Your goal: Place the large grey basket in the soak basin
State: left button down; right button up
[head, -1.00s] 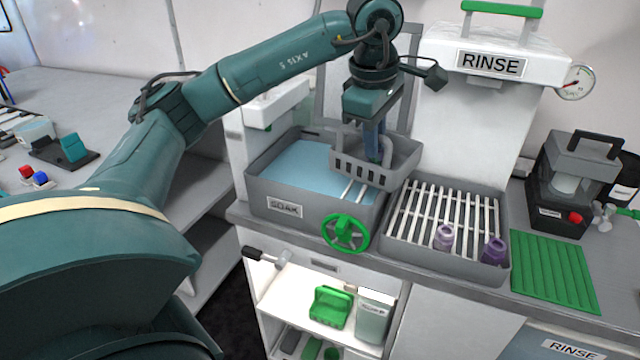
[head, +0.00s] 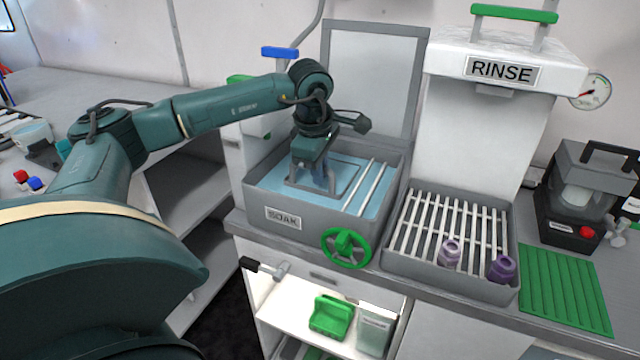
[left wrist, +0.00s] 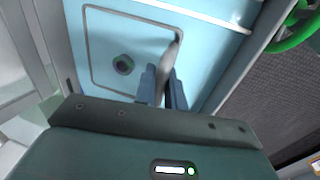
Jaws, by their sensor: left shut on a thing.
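The soak basin (head: 330,222) is a grey tub of pale blue water, labelled SOAK, at the middle of the head view. The large grey basket (head: 353,182) is down inside its left part, with mainly its thin rim showing about level with the water. My left gripper (head: 323,184) points down into the basin and is shut on the basket's handle. In the left wrist view, the fingers (left wrist: 163,90) close around the grey handle, and the basket's rounded rim (left wrist: 87,40) shows against blue. The basket's lower part is hidden. My right gripper is out of view.
Two pale bars (head: 366,188) cross the basin's right part. A green handwheel (head: 346,248) sits on its front. To the right are a slatted rack (head: 440,225) with two purple pieces, the RINSE unit (head: 490,130) and a green mat (head: 563,290). A raised panel (head: 373,80) stands behind.

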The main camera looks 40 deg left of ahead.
pick_arm(q)
jog(key=x, duration=0.3)
jog(key=shift+s+d+f, duration=0.1)
jog(key=shift+s+f, duration=0.15)
jog(key=shift+s, duration=0.05)
jog(key=c, duration=1.5)
grip_release()
jog(key=shift+r, duration=0.1)
jog(key=v, duration=1.2)
